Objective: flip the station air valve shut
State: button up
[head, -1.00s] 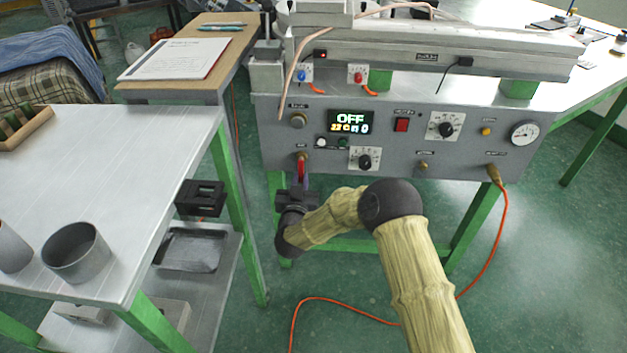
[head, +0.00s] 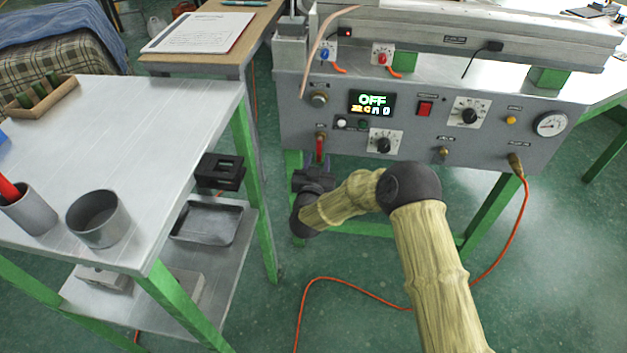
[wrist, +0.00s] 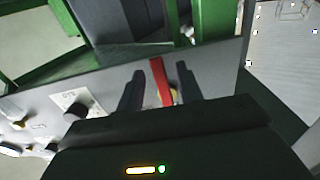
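In the wrist view the red lever (wrist: 161,84) lies between the two dark fingers. My gripper (head: 318,166) is just below and in front of the lever in the head view. In the wrist view my gripper (wrist: 160,72) is open, with a gap on each side of the lever. The valve's body is mostly hidden behind the lever and gripper.
The panel carries a display (head: 372,103) reading OFF, knobs, a red switch (head: 424,108) and a gauge (head: 550,123). An orange hose (head: 524,205) runs from its right end to the floor. A metal cart (head: 150,120) with cups stands at left, a black holder (head: 220,171) on its side.

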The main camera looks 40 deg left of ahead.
jog(key=p+v, duration=0.3)
jog(key=v, duration=1.4)
jog(key=shift+d, duration=0.15)
